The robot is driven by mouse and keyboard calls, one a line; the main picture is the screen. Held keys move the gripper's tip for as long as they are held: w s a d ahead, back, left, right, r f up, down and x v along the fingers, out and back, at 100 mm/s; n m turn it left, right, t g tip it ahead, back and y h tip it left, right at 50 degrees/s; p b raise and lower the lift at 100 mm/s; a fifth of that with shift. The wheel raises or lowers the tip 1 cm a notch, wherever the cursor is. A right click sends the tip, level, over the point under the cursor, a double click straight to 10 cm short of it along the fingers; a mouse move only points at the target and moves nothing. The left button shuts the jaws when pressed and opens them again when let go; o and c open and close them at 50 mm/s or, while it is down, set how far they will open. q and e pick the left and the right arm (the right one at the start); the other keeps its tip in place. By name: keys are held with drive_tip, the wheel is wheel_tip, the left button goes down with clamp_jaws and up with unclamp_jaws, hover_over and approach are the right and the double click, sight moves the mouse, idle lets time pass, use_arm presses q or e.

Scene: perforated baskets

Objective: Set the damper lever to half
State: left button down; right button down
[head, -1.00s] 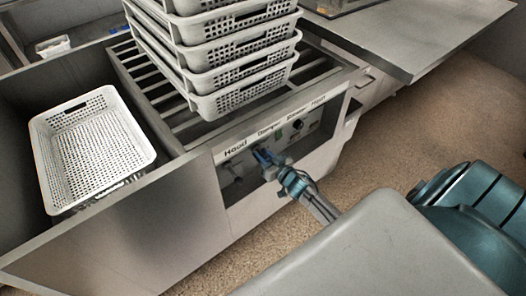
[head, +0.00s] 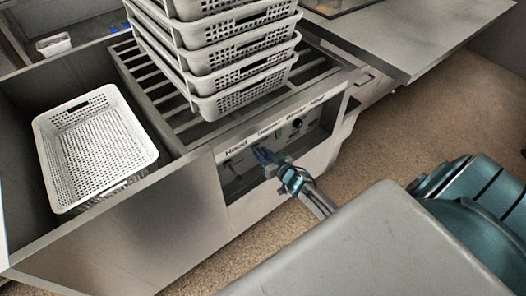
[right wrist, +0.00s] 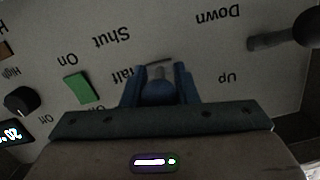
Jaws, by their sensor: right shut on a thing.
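The damper lever (right wrist: 159,89) sticks out of the control panel in the right wrist view, its rounded knob between the fingers. My right gripper (right wrist: 158,92) is shut on this knob, and in the head view the gripper (head: 265,157) is at the panel below the Damper label. The wrist view is upside down. The word Shut stands above and left of the lever, and Half (right wrist: 127,77) is beside it, partly hidden by a finger. Any further damper label is hidden by the gripper. My left gripper is not in view.
The Hood lever (right wrist: 285,38) stands beside Down and Up. A green switch (right wrist: 77,87) and a black knob (right wrist: 19,101) are on the other side. Stacked white baskets (head: 238,77) stand on the slatted rack above the panel; another basket (head: 92,150) sits at left.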

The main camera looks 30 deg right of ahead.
drive_tip(key=c, duration=1.2)
unclamp_jaws()
drive_tip(key=shift+o, duration=0.2)
drive_tip(key=shift+s+d, duration=0.1)
drive_tip(key=shift+s, duration=0.45)
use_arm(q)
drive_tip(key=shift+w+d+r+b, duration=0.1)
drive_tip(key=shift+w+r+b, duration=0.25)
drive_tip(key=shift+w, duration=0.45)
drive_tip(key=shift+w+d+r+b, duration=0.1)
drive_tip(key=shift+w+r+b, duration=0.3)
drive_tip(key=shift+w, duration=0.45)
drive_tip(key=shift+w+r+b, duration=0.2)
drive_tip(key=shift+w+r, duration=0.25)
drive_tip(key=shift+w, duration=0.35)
use_arm(e)
drive_tip(key=s+r, duration=0.1)
drive_tip(key=s, duration=0.8)
drive_tip(key=shift+s+d+r, duration=0.25)
drive_tip(key=shift+s+d, duration=0.05)
drive_tip(key=shift+d, duration=0.15)
